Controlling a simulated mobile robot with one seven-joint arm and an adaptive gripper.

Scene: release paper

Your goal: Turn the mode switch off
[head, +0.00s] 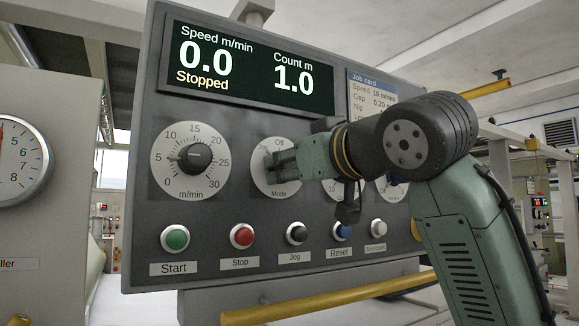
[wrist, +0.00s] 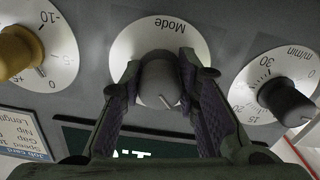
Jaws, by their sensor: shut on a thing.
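The mode switch is a dark grey round knob (wrist: 158,76) on a white dial plate (head: 262,181) marked Off, Jog and Mode. My gripper (head: 272,161) covers the knob in the head view. In the wrist view my gripper (wrist: 158,82) has one finger on each side of the knob and is shut on it. The wrist picture is upside down, with the word Mode at the top. The knob's pale pointer mark points down and slightly right there. The position labels are hidden in the wrist view.
The display (head: 247,68) reads 0.0 m/min, Stopped, and Count 1.0. A speed knob (head: 196,157) sits left of the mode dial. Below are green Start (head: 174,238), red Stop (head: 242,236) and black Jog (head: 297,233) buttons. A yellow rail (head: 320,301) runs below the panel.

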